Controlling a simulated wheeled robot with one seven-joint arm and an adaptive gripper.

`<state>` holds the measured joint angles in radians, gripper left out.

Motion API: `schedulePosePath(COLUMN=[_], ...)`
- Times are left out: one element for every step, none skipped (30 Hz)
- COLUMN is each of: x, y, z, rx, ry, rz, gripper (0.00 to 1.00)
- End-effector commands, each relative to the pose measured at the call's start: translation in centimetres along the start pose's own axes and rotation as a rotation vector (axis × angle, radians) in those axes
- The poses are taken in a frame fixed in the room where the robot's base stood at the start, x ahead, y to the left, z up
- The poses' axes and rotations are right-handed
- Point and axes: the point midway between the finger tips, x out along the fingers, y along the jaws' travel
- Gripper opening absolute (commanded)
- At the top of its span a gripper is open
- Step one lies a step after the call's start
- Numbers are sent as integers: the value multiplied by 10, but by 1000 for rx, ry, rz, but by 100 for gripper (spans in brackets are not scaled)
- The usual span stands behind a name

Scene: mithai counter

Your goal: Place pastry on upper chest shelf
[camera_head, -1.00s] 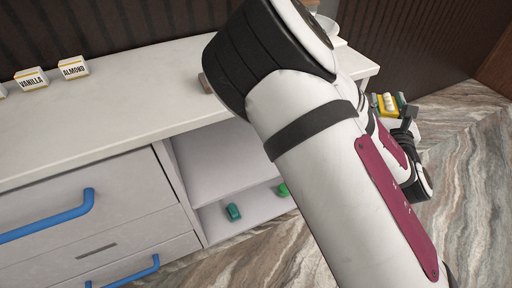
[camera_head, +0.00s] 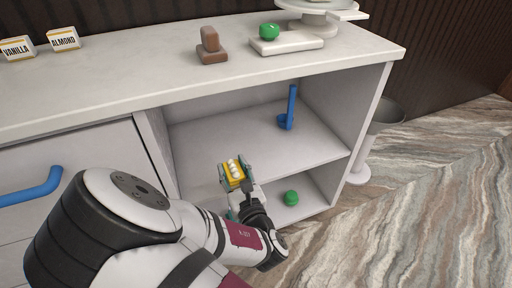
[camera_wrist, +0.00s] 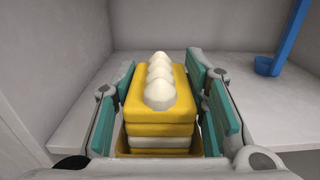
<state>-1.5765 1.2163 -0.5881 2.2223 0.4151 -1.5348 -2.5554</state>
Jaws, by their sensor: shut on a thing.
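The pastry (camera_head: 233,172) is a layered yellow and white block with a row of white dollops on top. My gripper (camera_head: 236,180) is shut on it, and the wrist view shows the pastry (camera_wrist: 161,105) between the teal pads of my gripper (camera_wrist: 170,110). The pastry is upright and level with the opening of the upper chest shelf (camera_head: 225,140). In the wrist view the shelf surface (camera_wrist: 250,105) lies ahead of the pastry. I cannot tell whether the pastry touches it.
A blue ladle-like tool (camera_head: 290,110) stands on the upper shelf at the right. A green round thing (camera_head: 291,197) is on the lower shelf. The counter holds a brown block (camera_head: 211,47), label blocks and a white board (camera_head: 290,43). The upper shelf's middle is clear.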

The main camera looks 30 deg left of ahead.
Motion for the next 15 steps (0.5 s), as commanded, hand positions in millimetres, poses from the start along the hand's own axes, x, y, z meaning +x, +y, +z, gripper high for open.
schedulePosePath(x=[2,3,7,11,16,23,29,36,44,50,56,64,70,76,84], y=[3,3,1,-1,-5,-10,-14,-18,-24,-27,-32,-36,-41,-44,-50], z=[-3,-4,-5,-6,-6,-7,-8,-9,-10,-11,-12,-13,-13,-14,-15], rx=[1,2,3,3,3,3,4,4,3,3,4,4,3,3,3], ry=[-2,-2,-3,-4,-5,-5,-5,-5,-6,-5,-5,-5,-4,-5,-5], rz=[5,6,7,6,6,6,4,6,4,6,5,6,5,7,5], gripper=[11,11,11,11,11,11,11,11,11,11,11,11,11,11,11])
